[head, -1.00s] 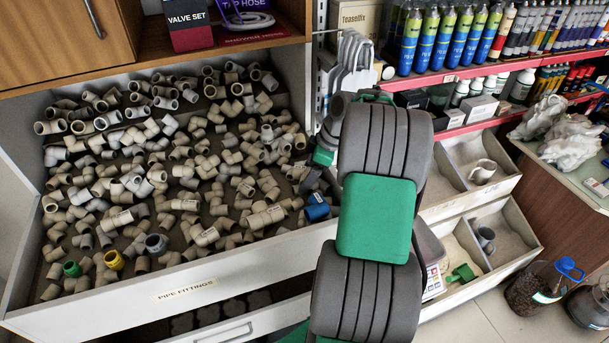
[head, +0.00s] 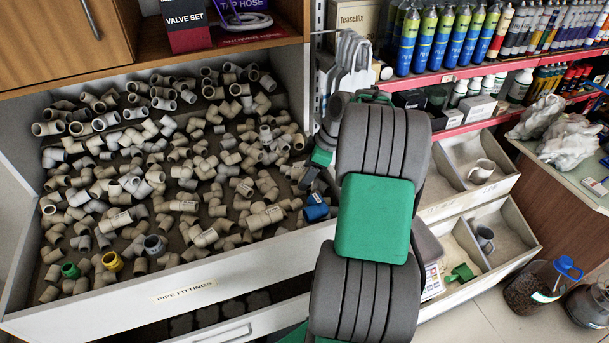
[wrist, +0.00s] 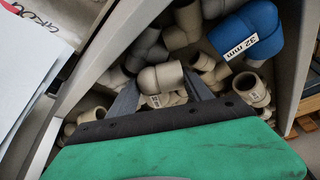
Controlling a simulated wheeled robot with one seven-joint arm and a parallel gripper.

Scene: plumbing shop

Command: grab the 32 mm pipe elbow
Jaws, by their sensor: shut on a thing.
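A blue pipe elbow with a "32 mm" label (wrist: 246,34) lies in the fittings drawer at the upper right of the wrist view. It also shows in the head view (head: 316,208), at the drawer's right end, close to my gripper. My gripper (wrist: 162,88) is shut on a beige pipe elbow (wrist: 163,76), which sits between the two grey fingers. The blue elbow is outside the fingers, to their right. My gripper's green and black body hides the lower part of the wrist view. A small label below the held elbow is too small to read.
The wide drawer (head: 185,292) holds many loose beige fittings, with a yellow one (head: 113,261) and a green one (head: 70,270) at front left. Its right wall is close to my gripper. Bins (head: 505,222) and shelves of bottles stand to the right.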

